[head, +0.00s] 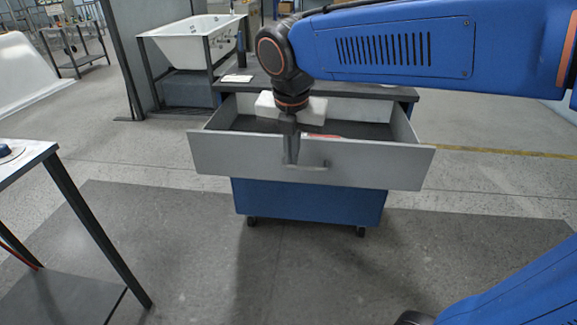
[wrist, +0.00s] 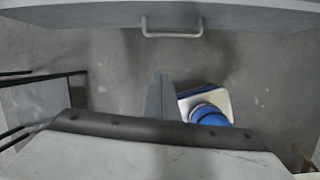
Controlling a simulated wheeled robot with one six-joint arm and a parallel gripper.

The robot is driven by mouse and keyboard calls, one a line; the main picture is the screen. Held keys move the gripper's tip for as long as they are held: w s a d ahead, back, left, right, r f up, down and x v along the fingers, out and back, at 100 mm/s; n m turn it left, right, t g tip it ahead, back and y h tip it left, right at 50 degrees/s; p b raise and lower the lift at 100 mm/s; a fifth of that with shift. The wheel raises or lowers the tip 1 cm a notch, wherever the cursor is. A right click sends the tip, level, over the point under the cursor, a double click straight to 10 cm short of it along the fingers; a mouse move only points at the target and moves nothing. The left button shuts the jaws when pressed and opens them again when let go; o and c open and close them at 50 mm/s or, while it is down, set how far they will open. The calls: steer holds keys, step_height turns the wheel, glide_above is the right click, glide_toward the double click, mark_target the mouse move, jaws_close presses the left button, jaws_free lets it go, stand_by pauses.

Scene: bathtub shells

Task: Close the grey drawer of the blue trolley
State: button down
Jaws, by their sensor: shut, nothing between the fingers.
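The blue trolley (head: 310,203) stands on the floor ahead, with its grey drawer (head: 225,156) pulled far out towards me. The drawer's front panel also shows along the top of the wrist view (wrist: 245,18). A pale bar handle (head: 308,166) is on the front; it shows clearly in the wrist view (wrist: 172,33). My gripper (head: 291,161) points down and overlaps the drawer front in the head view, just left of the handle's middle. Its fingers (wrist: 160,88) are shut and empty. Whether they touch the front, I cannot tell. My wrist hides part of the drawer's inside.
A red and white item (head: 320,136) shows inside the drawer, partly hidden. The trolley's dark top (head: 350,88) carries a dark upright object (head: 241,50). A metal table (head: 22,160) stands at the left. A white bathtub shell (head: 195,38) is behind. The floor before the drawer is clear.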

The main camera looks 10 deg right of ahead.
steer(key=w+f+n, duration=0.1)
steer(key=w+f, duration=0.5)
steer(key=f, duration=0.2)
steer(key=shift+w+d+f+n, duration=0.25)
steer(key=shift+w+f+n, duration=0.1)
steer(key=shift+n, duration=0.05)
stand_by(0.4)
